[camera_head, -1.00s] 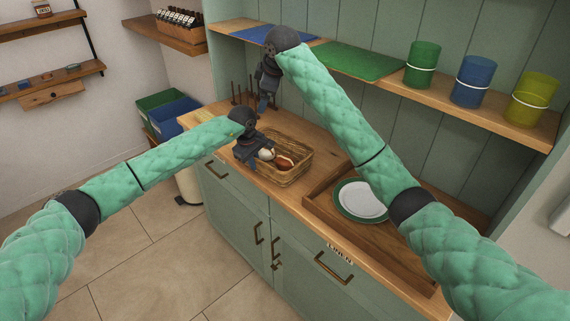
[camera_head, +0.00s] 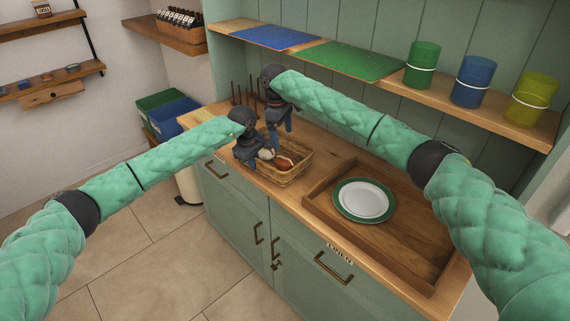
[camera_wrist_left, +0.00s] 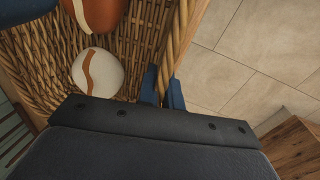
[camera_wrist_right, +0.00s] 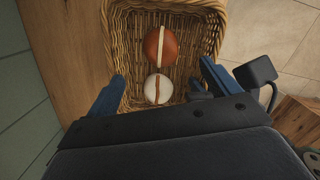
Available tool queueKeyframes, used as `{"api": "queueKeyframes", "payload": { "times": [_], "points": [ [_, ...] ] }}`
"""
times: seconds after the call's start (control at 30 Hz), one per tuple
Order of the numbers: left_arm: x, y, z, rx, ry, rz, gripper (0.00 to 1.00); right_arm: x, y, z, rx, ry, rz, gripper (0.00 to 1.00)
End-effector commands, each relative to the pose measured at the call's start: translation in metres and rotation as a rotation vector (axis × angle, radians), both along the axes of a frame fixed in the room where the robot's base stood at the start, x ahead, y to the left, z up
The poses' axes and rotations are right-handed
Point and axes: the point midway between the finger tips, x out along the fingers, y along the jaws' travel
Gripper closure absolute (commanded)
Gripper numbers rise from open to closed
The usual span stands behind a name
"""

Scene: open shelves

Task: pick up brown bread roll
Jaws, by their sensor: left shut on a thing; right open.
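The brown bread roll (camera_head: 285,163), with a pale stripe, lies in a wicker basket (camera_head: 291,182) on the counter. It also shows in the right wrist view (camera_wrist_right: 153,46) and partly at the top of the left wrist view (camera_wrist_left: 106,14). A white roll with a brown stripe (camera_wrist_right: 157,89) lies beside it. My left gripper (camera_wrist_left: 165,88) is shut on the basket's rim at the near left side. My right gripper (camera_head: 280,132) is open and empty above the basket, fingers pointing down. In the right wrist view its fingers (camera_wrist_right: 162,85) span the basket, with the brown roll beyond the fingertips.
A wooden tray (camera_head: 415,255) with a green-rimmed plate (camera_head: 364,200) stands right of the basket. A dark peg rack (camera_head: 236,97) stands behind my grippers. A shelf above carries blue and green mats (camera_head: 358,61) and coloured canisters (camera_head: 472,82).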

Motion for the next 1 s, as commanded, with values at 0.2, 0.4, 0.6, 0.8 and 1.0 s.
{"api": "queueKeyframes", "payload": {
  "times": [0.2,0.4,0.6,0.8,1.0],
  "points": [
    [0.000,0.000,0.000,0.000,0.000,0.000,1.00,-0.002,-0.003,-0.028,-0.005,0.004,-0.005,0.12],
    [0.000,0.000,0.000,0.000,0.000,0.000,1.00,-0.003,-0.006,-0.055,-0.003,0.001,-0.004,0.12],
    [0.000,0.000,0.000,0.000,0.000,0.000,1.00,-0.003,-0.007,-0.066,-0.002,0.001,-0.003,0.12],
    [0.000,0.000,0.000,0.000,0.000,0.000,1.00,-0.003,-0.007,-0.081,-0.004,0.001,-0.003,0.12],
    [0.000,0.000,0.000,0.000,0.000,0.000,1.00,-0.003,-0.008,-0.109,-0.002,0.002,-0.003,0.12]
  ]
}}
